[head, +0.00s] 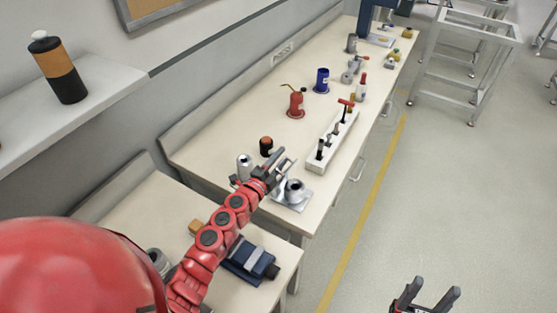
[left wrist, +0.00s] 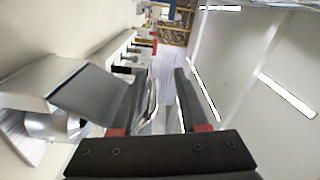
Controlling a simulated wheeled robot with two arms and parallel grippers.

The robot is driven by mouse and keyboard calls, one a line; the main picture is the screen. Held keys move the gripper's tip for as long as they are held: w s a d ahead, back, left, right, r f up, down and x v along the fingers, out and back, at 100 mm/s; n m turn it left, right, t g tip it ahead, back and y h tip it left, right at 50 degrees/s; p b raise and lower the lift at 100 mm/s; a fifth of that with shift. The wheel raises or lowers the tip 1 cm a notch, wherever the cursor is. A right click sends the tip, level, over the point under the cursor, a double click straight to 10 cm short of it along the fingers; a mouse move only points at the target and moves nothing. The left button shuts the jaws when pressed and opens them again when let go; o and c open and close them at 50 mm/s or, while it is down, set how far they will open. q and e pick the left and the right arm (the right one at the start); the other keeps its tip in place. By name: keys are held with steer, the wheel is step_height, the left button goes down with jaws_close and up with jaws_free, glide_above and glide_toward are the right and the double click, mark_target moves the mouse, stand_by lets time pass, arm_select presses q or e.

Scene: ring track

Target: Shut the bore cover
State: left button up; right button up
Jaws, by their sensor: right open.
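A metal housing with a round bore (head: 293,189) sits on a pale base plate near the bench's front edge. In the left wrist view, a flat grey plate (left wrist: 98,97), which looks like the bore cover, stands tilted up over a shiny cylinder (left wrist: 62,126). My left gripper (head: 284,163) is just above and behind the housing in the head view. In the left wrist view, its fingers (left wrist: 158,95) are apart, with the left finger close beside the plate; I cannot tell if they touch. My right gripper (head: 427,292) is open and empty over the floor.
A white rack with upright tools (head: 331,146) stands just beyond the housing. A black-and-orange jar (head: 266,146) and a silver bottle (head: 244,166) are close to the left gripper. A blue vise-like block (head: 249,258) lies on the nearer bench.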

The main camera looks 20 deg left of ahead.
arm_select(q)
steer(key=shift+s+a+f, duration=0.1)
steer(key=shift+f, duration=0.15)
steer(key=shift+s+a+f, duration=0.1)
steer(key=shift+s+a, duration=0.1)
steer(key=shift+s, duration=0.3)
steer(key=s+a+b, duration=0.2)
steer(key=s+b, duration=0.1)
steer(key=s, duration=1.3)
steer(key=shift+r, duration=0.25)
